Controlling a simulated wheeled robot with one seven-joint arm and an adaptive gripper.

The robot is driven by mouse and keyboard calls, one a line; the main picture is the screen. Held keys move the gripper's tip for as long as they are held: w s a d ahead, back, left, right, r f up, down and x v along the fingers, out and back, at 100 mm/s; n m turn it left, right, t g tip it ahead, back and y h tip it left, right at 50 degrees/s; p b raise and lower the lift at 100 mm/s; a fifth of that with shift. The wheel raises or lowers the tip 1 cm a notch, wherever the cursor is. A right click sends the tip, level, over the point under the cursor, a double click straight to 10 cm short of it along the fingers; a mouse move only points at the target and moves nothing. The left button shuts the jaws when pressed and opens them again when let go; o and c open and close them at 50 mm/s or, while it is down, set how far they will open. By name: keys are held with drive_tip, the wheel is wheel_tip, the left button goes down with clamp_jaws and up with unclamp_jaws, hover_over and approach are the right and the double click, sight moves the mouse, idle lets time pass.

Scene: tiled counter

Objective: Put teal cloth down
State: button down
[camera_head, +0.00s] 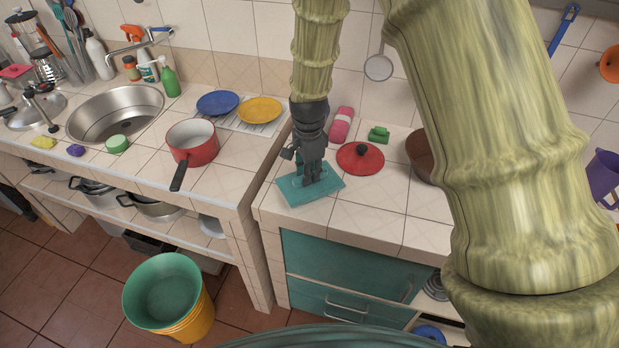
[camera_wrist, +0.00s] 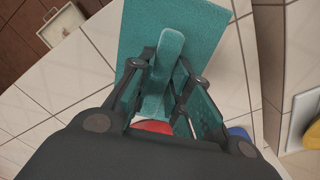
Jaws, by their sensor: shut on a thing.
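The teal cloth (camera_head: 328,187) is spread out low over the right-hand tiled counter (camera_head: 385,215), close to its front left corner. In the wrist view the cloth (camera_wrist: 205,30) reaches out past the fingertips (camera_wrist: 163,75), with a pale teal ridge between the fingers. I cannot tell whether the cloth rests on the tiles or hangs slightly above them.
A red lid (camera_head: 360,158), a green block (camera_head: 378,134) and a pink roll (camera_head: 341,125) lie behind and right of the cloth. A brown bowl (camera_head: 420,158) stands further right. Tiles in front of the lid are clear. A red pan (camera_head: 191,142) stands on the left counter.

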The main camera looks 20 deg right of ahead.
drive_tip(key=shift+s+f+p, duration=0.3)
drive_tip(key=shift+f+p, duration=0.15)
drive_tip(key=shift+f, duration=0.05)
wheel_tip(320, 180, down, 2)
drive_tip(key=shift+w+p, duration=0.15)
drive_tip(key=shift+p, duration=0.2)
drive_tip(key=c, duration=1.3)
unclamp_jaws()
drive_tip(key=shift+f, duration=0.15)
drive_tip(key=shift+r, duration=0.25)
drive_tip(key=shift+r+b, duration=2.05)
drive_tip(key=shift+r, duration=3.9)
